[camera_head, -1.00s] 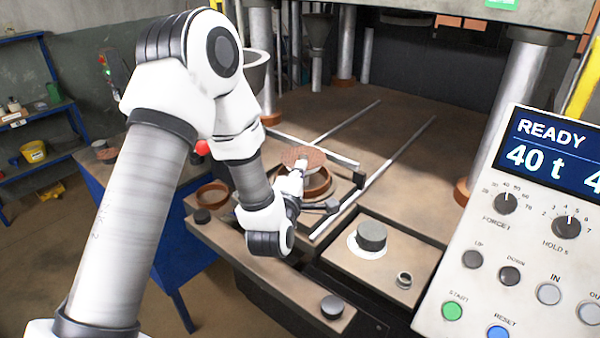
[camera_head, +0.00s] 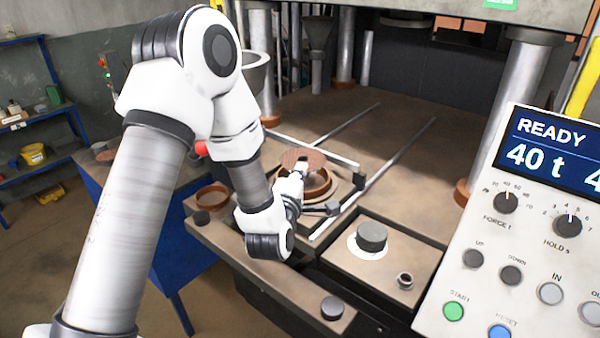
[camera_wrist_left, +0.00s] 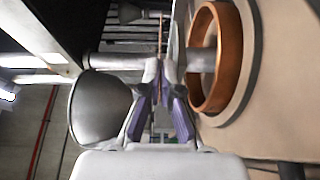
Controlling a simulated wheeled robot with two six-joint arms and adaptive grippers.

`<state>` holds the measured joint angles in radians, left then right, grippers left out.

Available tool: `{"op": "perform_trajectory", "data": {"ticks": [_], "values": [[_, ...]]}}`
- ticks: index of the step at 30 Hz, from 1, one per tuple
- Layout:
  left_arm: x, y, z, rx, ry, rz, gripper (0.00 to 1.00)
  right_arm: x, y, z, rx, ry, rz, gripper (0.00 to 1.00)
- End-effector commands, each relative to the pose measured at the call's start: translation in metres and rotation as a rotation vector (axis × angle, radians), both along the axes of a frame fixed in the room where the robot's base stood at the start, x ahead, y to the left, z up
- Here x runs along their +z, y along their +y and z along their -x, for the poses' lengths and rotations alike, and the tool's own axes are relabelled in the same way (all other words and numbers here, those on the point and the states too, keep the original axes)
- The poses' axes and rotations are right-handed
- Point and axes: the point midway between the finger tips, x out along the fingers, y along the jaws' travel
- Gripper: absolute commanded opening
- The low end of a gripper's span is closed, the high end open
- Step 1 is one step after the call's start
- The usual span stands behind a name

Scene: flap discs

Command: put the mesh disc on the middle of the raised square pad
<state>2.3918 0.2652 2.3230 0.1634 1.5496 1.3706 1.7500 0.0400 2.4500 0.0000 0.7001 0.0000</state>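The mesh disc (camera_head: 301,157) is a thin, round, brownish sheet in the head view. My left gripper (camera_head: 302,170) is shut on its near edge and holds it above an orange-brown ring (camera_head: 319,188) on the press table. In the left wrist view the gripper (camera_wrist_left: 163,72) points away from the camera, with the disc (camera_wrist_left: 161,35) seen edge-on as a thin line between the fingertips. The ring (camera_wrist_left: 225,60) stands to the right there, apart from the disc. I cannot clearly make out which surface is the raised square pad. My right gripper is out of view.
A dark grey cylinder (camera_head: 371,236) on a white ring and a small metal ring (camera_head: 404,280) sit on the front plate. Another brown ring (camera_head: 212,196) lies on the left ledge. Metal rails (camera_head: 385,170) cross the table. A control panel (camera_head: 530,230) fills the right side.

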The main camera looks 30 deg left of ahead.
Motion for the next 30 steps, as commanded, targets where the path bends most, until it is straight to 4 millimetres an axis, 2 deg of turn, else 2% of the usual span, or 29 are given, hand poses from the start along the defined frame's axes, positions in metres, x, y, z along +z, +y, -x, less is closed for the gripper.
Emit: {"op": "perform_trajectory", "data": {"ticks": [20, 23, 24, 30], "values": [[-0.0051, 0.0001, 0.0000, 0.000, 0.000, 0.000, 0.00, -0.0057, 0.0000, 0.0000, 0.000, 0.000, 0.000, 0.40], [-0.0045, 0.0001, 0.0000, 0.000, 0.001, 0.000, 0.29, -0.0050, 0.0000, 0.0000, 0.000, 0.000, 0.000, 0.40], [-0.0047, 0.0001, 0.0001, 0.000, 0.001, 0.000, 0.35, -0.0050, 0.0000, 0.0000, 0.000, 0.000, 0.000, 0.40], [-0.0056, 0.0000, 0.0003, 0.000, 0.004, 0.001, 0.35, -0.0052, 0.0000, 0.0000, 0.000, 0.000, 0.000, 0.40]]}}
